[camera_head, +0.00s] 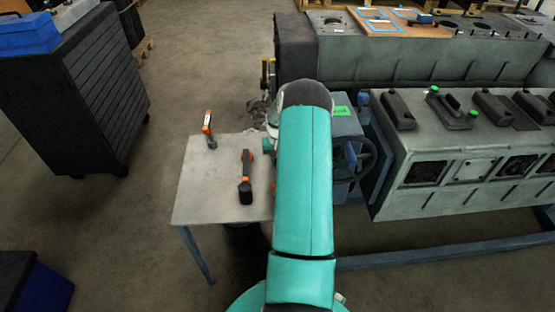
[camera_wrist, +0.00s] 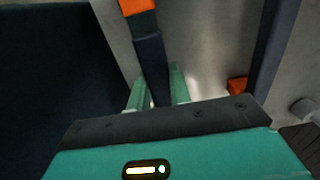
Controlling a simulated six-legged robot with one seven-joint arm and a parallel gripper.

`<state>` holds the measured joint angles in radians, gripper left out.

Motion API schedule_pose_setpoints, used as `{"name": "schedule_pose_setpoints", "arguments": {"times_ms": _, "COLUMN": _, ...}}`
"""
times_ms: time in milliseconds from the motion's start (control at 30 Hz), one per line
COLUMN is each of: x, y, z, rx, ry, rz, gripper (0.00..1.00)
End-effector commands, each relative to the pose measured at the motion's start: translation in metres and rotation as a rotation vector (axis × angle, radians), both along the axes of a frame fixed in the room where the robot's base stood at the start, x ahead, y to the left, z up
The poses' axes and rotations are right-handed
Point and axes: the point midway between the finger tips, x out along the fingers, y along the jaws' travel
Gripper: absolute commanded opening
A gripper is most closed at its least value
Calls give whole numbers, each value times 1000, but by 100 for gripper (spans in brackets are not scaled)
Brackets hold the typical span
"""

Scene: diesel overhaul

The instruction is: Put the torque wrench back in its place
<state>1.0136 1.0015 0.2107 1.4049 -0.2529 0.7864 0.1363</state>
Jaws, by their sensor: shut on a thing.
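In the wrist view, my gripper (camera_wrist: 157,88) is shut on a dark blue bar-shaped tool (camera_wrist: 151,58) with an orange end (camera_wrist: 138,6). It looks like the torque wrench, but only part of it shows. The tool passes between my two teal fingers, above a pale grey surface. In the head view my own arm hides the gripper and the held tool, at the right side of the grey table (camera_head: 205,190).
A black and orange power tool (camera_head: 246,177) lies on the table. An orange and dark tool (camera_head: 208,128) stands at its back left. A blue machine with a handwheel (camera_head: 352,160) and a grey engine block (camera_head: 430,165) stand to the right. A black cabinet (camera_head: 80,90) stands left. Floor between is clear.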

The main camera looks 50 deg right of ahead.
Motion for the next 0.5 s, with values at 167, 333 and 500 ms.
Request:
{"name": "schedule_pose_setpoints", "arguments": {"times_ms": 167, "x": 0, "y": -1, "z": -5, "rx": -1, "ry": -1, "rz": 0, "gripper": 0}}
{"name": "schedule_pose_setpoints", "arguments": {"times_ms": 333, "x": 0, "y": -1, "z": -11, "rx": -1, "ry": 0, "rz": 0, "gripper": 0}}
{"name": "schedule_pose_setpoints", "arguments": {"times_ms": 500, "x": 0, "y": 0, "z": -16, "rx": -1, "ry": -1, "rz": 0, "gripper": 0}}
